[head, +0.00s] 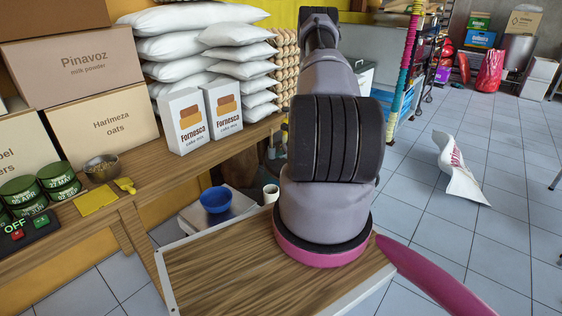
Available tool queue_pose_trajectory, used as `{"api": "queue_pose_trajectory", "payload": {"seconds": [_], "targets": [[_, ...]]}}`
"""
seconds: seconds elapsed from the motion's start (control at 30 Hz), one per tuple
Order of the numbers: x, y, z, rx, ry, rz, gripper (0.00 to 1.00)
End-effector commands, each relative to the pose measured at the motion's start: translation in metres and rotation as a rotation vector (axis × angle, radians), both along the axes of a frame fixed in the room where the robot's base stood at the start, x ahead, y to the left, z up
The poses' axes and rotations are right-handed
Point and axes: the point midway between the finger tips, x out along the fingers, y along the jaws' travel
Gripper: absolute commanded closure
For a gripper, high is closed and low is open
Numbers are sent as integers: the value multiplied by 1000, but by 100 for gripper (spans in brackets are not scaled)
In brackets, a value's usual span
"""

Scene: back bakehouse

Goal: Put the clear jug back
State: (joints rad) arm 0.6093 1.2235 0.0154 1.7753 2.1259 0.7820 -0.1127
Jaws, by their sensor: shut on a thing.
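I do not see the clear jug in the head view. My own arm rises through the middle of the picture and covers what lies behind it. My gripper is out of sight, so what it holds cannot be seen.
A wooden bench (95,215) on the left bears boxes, white sacks (200,45), two cake mix packs (186,121), a metal bowl (101,167) and green tins (58,178). A blue bowl (215,200) and white cup (271,193) sit lower. A white sack (458,172) lies on the tiled floor, otherwise mostly clear.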

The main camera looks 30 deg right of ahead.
Motion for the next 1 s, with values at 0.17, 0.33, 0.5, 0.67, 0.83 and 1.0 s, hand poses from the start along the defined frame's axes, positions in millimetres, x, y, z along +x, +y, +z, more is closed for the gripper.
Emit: {"api": "queue_pose_trajectory", "payload": {"seconds": [0.17,0.33,0.5,0.67,0.83,1.0], "targets": [[0,0,-28,2,1,-1,100],[0,0,-33,1,0,-1,100],[0,0,-34,0,0,0,100],[0,1,-36,1,0,0,64],[0,0,-36,1,0,0,57],[0,0,-36,1,0,-1,57]]}}
